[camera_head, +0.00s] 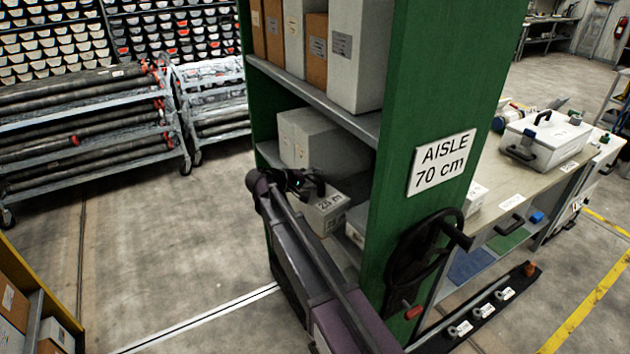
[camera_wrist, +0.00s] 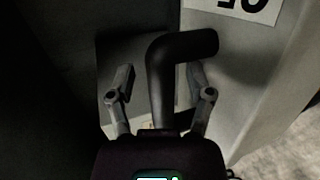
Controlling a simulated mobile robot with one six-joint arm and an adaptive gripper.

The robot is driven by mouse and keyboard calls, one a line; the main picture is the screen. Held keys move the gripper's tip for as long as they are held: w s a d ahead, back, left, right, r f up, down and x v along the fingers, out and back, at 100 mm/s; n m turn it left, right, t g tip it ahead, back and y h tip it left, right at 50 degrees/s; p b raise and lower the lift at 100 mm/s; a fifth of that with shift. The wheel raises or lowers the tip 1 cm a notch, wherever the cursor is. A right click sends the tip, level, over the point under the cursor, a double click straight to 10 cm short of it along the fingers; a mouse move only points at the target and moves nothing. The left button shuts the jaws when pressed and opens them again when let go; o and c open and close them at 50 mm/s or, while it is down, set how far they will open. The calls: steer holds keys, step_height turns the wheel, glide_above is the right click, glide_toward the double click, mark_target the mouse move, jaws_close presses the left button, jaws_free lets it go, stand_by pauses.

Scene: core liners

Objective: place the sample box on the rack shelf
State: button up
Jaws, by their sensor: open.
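My gripper (camera_head: 312,186) reaches into the lower bay of the green rack in the head view, just above and behind a small light-grey box (camera_head: 325,217) with a white label. I cannot tell whether this is the sample box. In the wrist view my gripper (camera_wrist: 160,88) has its two fingers spread apart. A black bent bar (camera_wrist: 183,48) stands between them; I cannot tell whether it touches them. Behind it is a grey box face (camera_wrist: 122,57). The rack shelf (camera_head: 330,105) above holds upright boxes, and larger grey boxes (camera_head: 312,135) stand behind my gripper.
The green rack side panel (camera_head: 440,95) with an aisle sign (camera_head: 441,163) and a black handwheel (camera_head: 425,250) stands right of my arm. A workbench (camera_head: 550,180) with a white case is further right. Open floor (camera_head: 150,240) lies to the left.

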steer(key=shift+r, duration=0.1)
steer(key=p+v, duration=0.4)
steer(key=v, duration=0.8)
stand_by(0.4)
steer(key=shift+a, duration=0.15)
jaws_close()
steer(key=s+a+f+n+g+y, duration=0.3)
steer(key=a+f+n, duration=0.3)
steer(key=n, duration=1.1)
steer(key=shift+s+f+y+p, duration=0.35)
steer(key=shift+s+y, duration=0.15)
steer(key=shift+s, duration=0.15)
